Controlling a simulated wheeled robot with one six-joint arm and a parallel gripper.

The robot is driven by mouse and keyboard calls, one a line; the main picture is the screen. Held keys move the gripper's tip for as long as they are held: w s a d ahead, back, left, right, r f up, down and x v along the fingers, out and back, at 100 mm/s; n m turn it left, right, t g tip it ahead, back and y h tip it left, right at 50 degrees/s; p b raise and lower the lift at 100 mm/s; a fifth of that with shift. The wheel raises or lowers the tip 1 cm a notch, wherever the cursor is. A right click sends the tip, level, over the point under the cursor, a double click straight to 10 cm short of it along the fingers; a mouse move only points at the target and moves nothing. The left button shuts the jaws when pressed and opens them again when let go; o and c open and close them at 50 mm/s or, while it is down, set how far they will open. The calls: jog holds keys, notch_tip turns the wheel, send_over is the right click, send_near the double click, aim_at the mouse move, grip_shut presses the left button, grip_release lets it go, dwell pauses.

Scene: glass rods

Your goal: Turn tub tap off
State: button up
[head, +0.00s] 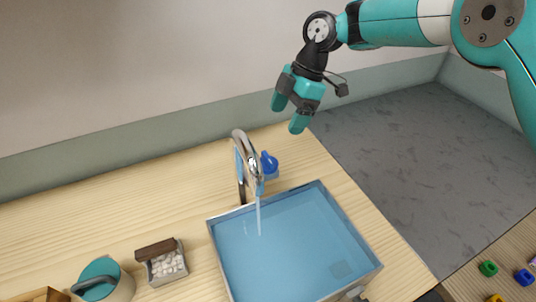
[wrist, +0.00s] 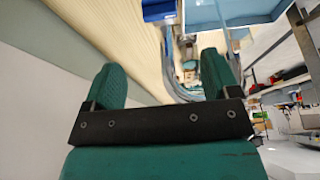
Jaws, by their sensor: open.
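A chrome gooseneck tap (head: 240,140) stands on the wooden counter behind a light-blue tub (head: 215,247). A stream of water (head: 258,215) falls from its spout into the tub. A blue knob-like part (head: 269,163) is just right of the tap, partly behind the spout; I cannot tell whether it is the tap's handle. My gripper (head: 285,114) is open and empty, above and right of the tap, apart from it. In the wrist view my open gripper (wrist: 164,78) has a curved metal pipe (wrist: 174,75) beyond its fingers, with a blue part (wrist: 158,10) at the top.
A small box of white pebbles (head: 167,265) and a pot with a teal lid (head: 100,270) stand left of the tub. A wooden box edge (head: 40,295) shows at lower left. The wall (head: 150,60) rises behind the counter. Small coloured pieces (head: 488,268) lie at lower right.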

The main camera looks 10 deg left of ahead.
aim_at(268, 157)
jog(key=p+x, duration=0.4)
jog(key=x, duration=0.7)
jog(key=shift+a+f, duration=0.1)
jog(key=shift+f, duration=0.3)
jog(key=c, duration=0.9)
jog(key=shift+s, duration=0.1)
